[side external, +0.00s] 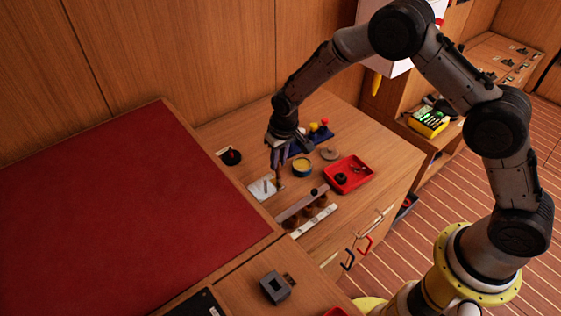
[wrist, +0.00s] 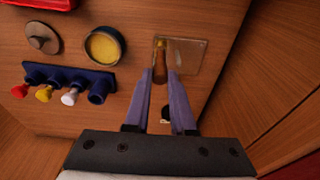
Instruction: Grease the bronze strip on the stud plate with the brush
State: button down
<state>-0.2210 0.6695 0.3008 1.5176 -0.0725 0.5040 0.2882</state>
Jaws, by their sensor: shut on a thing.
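My gripper (side external: 275,164) is over the wooden counter, fingers pointing down, shut on a brush with a brown handle (wrist: 161,68). In the wrist view the brush sticks out past the fingertips, with a small yellow tip in front of a pale square plate (wrist: 190,54). This looks like the stud plate; it also shows in the side view (side external: 262,188), left of the brush. I cannot tell whether the tip touches it. A bronze strip cannot be made out clearly. A round tin with yellow contents (side external: 302,167) stands right of the brush; it also shows in the wrist view (wrist: 105,46).
A grey round lid (wrist: 42,38) and a blue rack (wrist: 66,80) with coloured knobs are near the tin. A red tray (side external: 349,186) is to the right. A long bar (side external: 302,205) lies in front, and a black round dish (side external: 229,156) behind left.

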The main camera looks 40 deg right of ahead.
jog(key=shift+w, duration=0.2)
jog(key=shift+w, duration=0.55)
dwell(0.3)
jog(key=shift+w, duration=0.7)
jog(key=shift+w, duration=0.25)
jog(key=shift+s, duration=0.15)
jog(key=shift+s, duration=0.55)
jog(key=shift+s, duration=0.2)
jog(key=shift+s, duration=0.55)
